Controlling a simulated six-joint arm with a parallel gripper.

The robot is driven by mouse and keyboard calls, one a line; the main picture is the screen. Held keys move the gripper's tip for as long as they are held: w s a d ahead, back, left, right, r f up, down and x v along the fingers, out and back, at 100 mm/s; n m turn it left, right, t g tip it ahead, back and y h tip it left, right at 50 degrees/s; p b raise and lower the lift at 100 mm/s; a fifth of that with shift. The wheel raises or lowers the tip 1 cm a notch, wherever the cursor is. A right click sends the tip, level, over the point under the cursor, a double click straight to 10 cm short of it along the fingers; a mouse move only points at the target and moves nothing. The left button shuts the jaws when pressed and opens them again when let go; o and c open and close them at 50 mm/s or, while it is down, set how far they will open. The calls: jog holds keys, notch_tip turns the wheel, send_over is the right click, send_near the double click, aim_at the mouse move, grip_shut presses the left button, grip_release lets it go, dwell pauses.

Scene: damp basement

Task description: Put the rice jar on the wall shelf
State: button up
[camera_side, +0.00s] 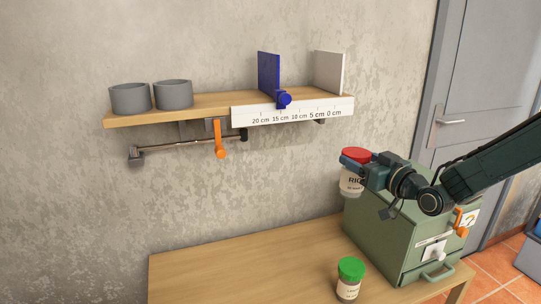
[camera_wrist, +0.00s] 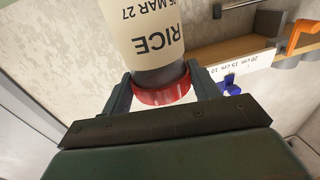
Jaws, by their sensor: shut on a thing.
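The rice jar (camera_side: 353,182) has a red lid and a pale label reading RICE. My gripper (camera_side: 359,161) is shut on it near the lid and holds it upright in the air, right of and lower than the shelf. In the wrist view the jar (camera_wrist: 158,38) appears upside down, with my gripper's fingers (camera_wrist: 160,90) on both sides of the red lid. The wooden wall shelf (camera_side: 210,102) carries a blue upright divider (camera_side: 268,72) and a pale end panel (camera_side: 329,72), with a gap between them. A centimetre scale (camera_side: 293,113) runs along the front edge there.
Two grey pots (camera_side: 130,97) stand at the shelf's left end. An orange lever (camera_side: 219,138) and a rod hang below the shelf. A green cabinet (camera_side: 390,235) stands on the table (camera_side: 240,265) beneath my gripper. A green-lidded jar (camera_side: 349,279) stands at the table's front.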

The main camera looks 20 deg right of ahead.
jog(key=w+a+r+n+g+y, duration=0.1)
jog(key=w+a+r+n+y, duration=0.3)
jog(key=r, duration=1)
jog(key=w+a+r+m, duration=0.1)
jog(key=w+a+r, duration=0.3)
jog(key=r, duration=1)
jog(key=w+m+t+h, duration=0.1)
jog(key=w+m+h, duration=0.3)
jog(key=w, duration=0.5)
jog(key=shift+w+d+r+m+h, duration=0.15)
jog(key=shift+w+d+m+h, duration=0.2)
jog(key=shift+h, duration=1.05)
jog(key=shift+f, duration=0.2)
jog(key=shift+f, duration=2.3)
jog(key=shift+f, duration=0.1)
